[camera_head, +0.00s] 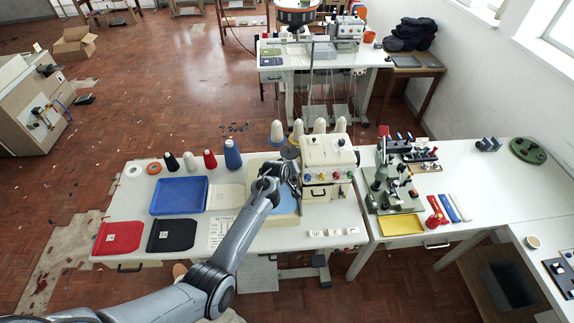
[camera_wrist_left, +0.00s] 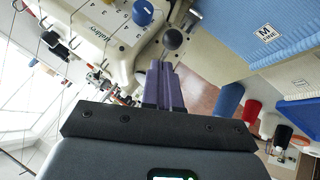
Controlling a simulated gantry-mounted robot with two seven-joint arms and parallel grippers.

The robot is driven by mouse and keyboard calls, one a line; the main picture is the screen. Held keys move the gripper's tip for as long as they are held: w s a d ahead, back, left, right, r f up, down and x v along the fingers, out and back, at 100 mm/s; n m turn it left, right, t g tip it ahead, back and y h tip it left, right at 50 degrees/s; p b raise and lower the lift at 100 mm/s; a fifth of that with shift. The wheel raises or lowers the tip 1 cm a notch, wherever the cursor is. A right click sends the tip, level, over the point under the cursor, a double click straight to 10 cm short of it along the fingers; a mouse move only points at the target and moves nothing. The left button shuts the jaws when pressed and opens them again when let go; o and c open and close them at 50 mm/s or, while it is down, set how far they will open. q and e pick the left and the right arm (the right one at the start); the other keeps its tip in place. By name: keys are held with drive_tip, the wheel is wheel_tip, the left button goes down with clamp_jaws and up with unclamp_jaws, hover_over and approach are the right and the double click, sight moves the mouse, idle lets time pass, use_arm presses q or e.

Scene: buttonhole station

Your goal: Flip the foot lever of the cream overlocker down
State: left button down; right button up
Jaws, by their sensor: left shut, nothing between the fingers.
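The cream overlocker (camera_head: 328,160) stands on the white table in the head view, with several coloured dials on its front and cones of thread behind it. In the left wrist view its cream body (camera_wrist_left: 108,30) fills the upper left, with a blue dial (camera_wrist_left: 143,12). A dark grey ball knob (camera_wrist_left: 172,38) shows just beyond my fingertips; I cannot tell for certain that it is the foot lever's end. My left gripper (camera_wrist_left: 162,68) is shut and empty, its purple fingers close to the knob, with contact unclear. In the head view my left wrist hides the machine's left side.
Spools, including a blue one (camera_head: 232,155), stand behind. A green machine (camera_head: 392,185) and a yellow tray (camera_head: 401,225) are on the right.

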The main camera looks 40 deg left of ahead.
use_arm(q)
drive_tip(key=shift+w+a+r+b, duration=0.2)
drive_tip(key=shift+w+a+b, duration=0.1)
drive_tip(key=shift+w+a, duration=0.2)
drive_tip(key=shift+r, duration=0.1)
drive_tip(key=s+f+p+v, duration=0.1)
drive_tip(key=p+v, duration=0.2)
drive_tip(key=v, duration=1)
drive_tip(key=shift+p, duration=0.3)
drive_tip(key=shift+a, duration=0.15)
